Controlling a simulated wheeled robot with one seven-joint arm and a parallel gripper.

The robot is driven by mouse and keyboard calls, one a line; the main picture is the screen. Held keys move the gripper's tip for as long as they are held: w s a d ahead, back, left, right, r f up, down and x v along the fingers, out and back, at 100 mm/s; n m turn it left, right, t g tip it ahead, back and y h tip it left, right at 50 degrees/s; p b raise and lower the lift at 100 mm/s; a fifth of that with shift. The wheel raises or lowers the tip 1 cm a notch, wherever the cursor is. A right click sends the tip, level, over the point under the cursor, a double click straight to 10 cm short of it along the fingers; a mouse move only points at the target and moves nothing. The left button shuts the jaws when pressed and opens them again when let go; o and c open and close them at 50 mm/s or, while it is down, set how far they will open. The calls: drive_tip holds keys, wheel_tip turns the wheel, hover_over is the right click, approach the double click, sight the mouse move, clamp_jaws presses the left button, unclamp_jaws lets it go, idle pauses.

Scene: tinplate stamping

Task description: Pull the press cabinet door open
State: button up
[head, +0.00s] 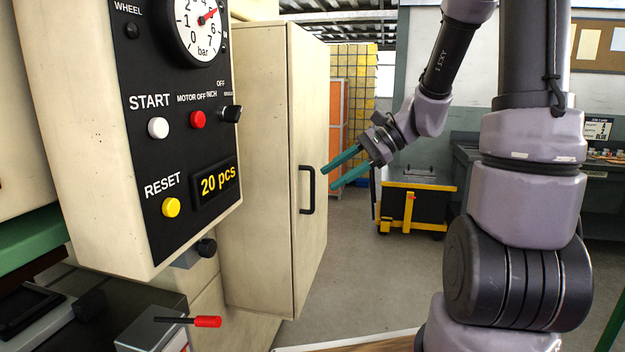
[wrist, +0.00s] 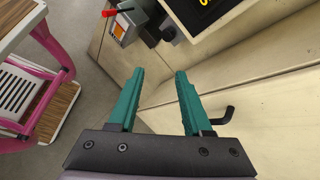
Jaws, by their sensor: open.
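The press cabinet door (head: 309,130) is a tall cream panel on the cabinet's right side in the head view, and it looks shut. Its black bar handle (head: 307,190) stands upright near the door's left edge. My gripper (head: 328,179) has two green fingers, open and empty, pointing left toward the handle. In the head view the fingertips appear just right of the handle; whether they touch it I cannot tell. In the wrist view my gripper (wrist: 157,75) is open, with part of the black handle (wrist: 224,117) to the right of the right finger, outside the jaws.
The control panel (head: 190,120) with gauge and buttons juts out at the left. A red-tipped lever (head: 207,321) sits below it. A black and yellow cart (head: 412,205) stands behind my gripper. A pink-framed trolley (wrist: 50,45) is left in the wrist view.

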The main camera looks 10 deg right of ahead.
drive_tip(key=w+d+f+m+t+y, duration=0.2)
drive_tip(key=w+d+f+m+t, duration=0.15)
drive_tip(key=w+m, duration=0.3)
drive_tip(key=w+d+f+m+t+y, duration=0.2)
drive_tip(key=w+d+f+m+t, duration=0.1)
drive_tip(key=w+f+m+t, duration=0.25)
drive_tip(key=x, duration=0.4)
drive_tip(key=r+x, duration=0.1)
drive_tip(key=x, duration=0.2)
drive_tip(key=w+x, duration=0.1)
drive_tip(key=x, duration=0.3)
drive_tip(key=shift+w+r, duration=0.1)
drive_tip(key=shift+r, duration=0.1)
clamp_jaws()
idle(0.4)
